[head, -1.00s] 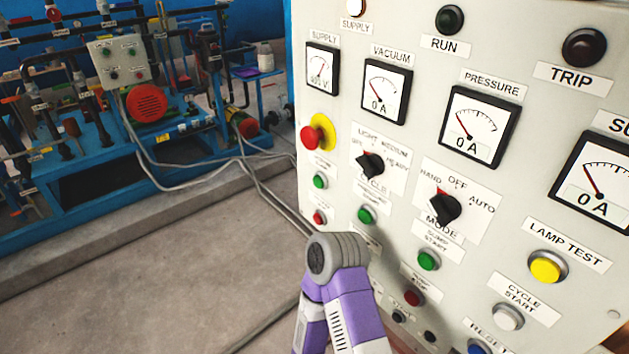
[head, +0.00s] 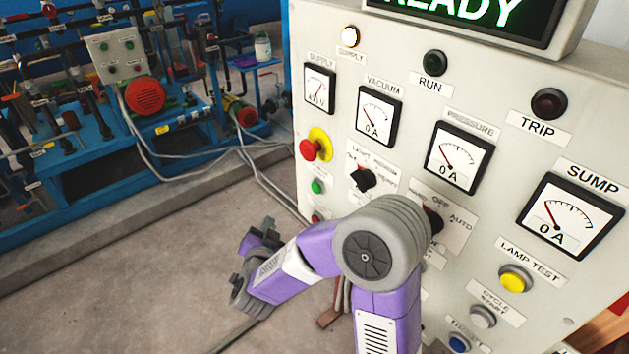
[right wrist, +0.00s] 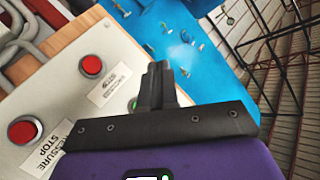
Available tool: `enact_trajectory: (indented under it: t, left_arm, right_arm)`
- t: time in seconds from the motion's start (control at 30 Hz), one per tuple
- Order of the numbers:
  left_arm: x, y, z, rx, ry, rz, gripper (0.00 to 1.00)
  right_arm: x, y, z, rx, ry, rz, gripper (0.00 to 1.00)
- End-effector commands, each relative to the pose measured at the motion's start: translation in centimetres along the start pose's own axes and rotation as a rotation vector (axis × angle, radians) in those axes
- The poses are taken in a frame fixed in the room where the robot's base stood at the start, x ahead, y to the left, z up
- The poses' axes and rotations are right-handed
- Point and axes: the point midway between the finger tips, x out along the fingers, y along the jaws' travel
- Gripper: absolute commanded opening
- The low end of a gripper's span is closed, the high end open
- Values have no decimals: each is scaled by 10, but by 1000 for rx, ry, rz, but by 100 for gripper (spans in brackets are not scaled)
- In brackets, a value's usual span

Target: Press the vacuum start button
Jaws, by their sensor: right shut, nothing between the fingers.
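The control panel (head: 330,120) stands at the right in the head view. A small green button (head: 318,186) sits at its left edge, below the red emergency stop; its label is too small to read, and I take it for the vacuum start button. My right gripper (head: 265,232) is shut and empty, left of the panel and lower than this button. In the right wrist view the closed fingers (right wrist: 158,80) point towards the panel edge. They partly cover a green button (right wrist: 133,103); which one it is, and whether they touch it, I cannot tell. My left gripper is out of view.
A red emergency stop (head: 309,150) on a yellow collar is just above the green button. A black selector knob (head: 363,178) is to its right. My right arm hides several lower controls. Blue machinery (head: 100,170) stands at the left, with bare floor between.

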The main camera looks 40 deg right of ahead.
Motion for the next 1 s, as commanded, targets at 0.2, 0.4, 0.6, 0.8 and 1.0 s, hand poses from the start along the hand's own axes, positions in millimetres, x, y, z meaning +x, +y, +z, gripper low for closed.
enact_trajectory:
  t: [0.2,0.4,0.6,0.8,1.0]
  left_arm:
    - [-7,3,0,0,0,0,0]
    - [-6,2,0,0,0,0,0]
    - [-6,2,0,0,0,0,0]
    - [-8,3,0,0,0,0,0]
    - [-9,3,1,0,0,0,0]
  right_arm:
    - [-12,-9,-41,65,103,36,0]
    - [-13,-8,-42,67,109,38,0]
    - [-11,-7,-43,67,108,39,0]
    - [-1,3,-52,67,109,42,0]
    - [17,19,-68,67,110,41,0]
